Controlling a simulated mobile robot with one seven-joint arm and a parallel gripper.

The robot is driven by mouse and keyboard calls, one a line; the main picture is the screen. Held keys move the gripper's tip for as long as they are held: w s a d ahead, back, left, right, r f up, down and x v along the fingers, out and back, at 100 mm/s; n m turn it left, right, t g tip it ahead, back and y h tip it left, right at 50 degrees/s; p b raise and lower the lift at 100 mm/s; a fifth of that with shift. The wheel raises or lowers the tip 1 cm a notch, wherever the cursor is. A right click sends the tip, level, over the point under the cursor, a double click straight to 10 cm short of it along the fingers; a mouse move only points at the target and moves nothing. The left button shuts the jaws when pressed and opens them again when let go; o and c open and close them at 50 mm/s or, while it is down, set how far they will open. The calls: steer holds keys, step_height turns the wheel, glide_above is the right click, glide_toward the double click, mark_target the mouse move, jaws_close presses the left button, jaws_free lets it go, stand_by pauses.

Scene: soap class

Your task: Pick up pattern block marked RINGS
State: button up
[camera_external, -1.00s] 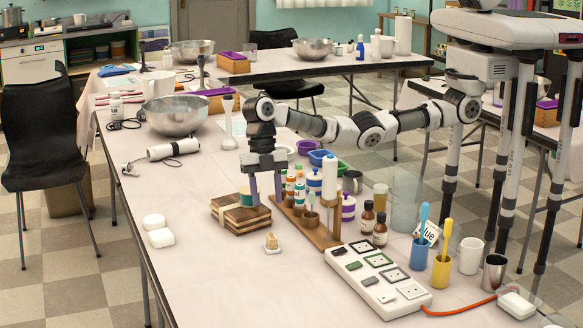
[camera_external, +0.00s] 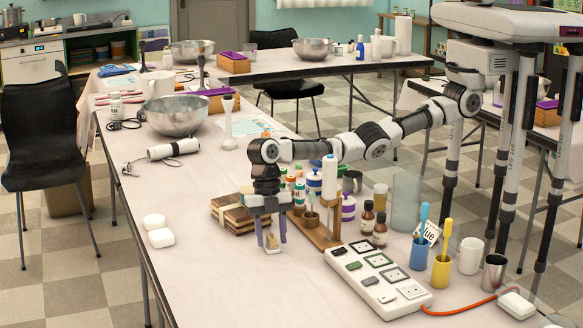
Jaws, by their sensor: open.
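No marking RINGS can be read on anything at this size, so I cannot tell for certain which thing is the pattern block. A small tan block-like piece (camera_external: 273,250) sits on the pale table at the front middle. My gripper (camera_external: 271,238) points down directly over it, open, with one finger to its left and one to its right. The fingertips are close to the piece, and contact cannot be made out. A stack of brown wooden slabs with a pale band (camera_external: 231,214) lies just behind and left of the gripper, partly covered by it.
A wooden rack of small bottles (camera_external: 318,232) stands close right of the gripper. A white socket strip (camera_external: 378,281) lies in front of it, with brown bottles (camera_external: 367,217) and toothbrush cups (camera_external: 441,271) further right. White soap-like pieces (camera_external: 160,237) lie left. The table's front left is clear.

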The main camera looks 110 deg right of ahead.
jaws_close()
